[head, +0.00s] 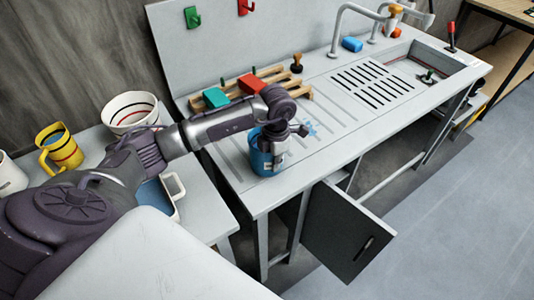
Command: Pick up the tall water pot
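A blue pot (260,160) stands upright at the near left edge of the grey sink counter; it may be the tall water pot. My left arm reaches in from the left, and my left gripper (276,146) is down at the pot's right side and rim, covering part of it. Whether its fingers are closed on the pot is too small to tell. A yellow jug (62,150) with dark bands and a handle stands on the side table at the left. My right gripper is not in view.
A white banded bucket (130,110) and a white-handled blue container (158,196) stand on the side table. A wooden rack (270,77) with red and green blocks lies at the counter's back. A cabinet door (348,232) hangs open below.

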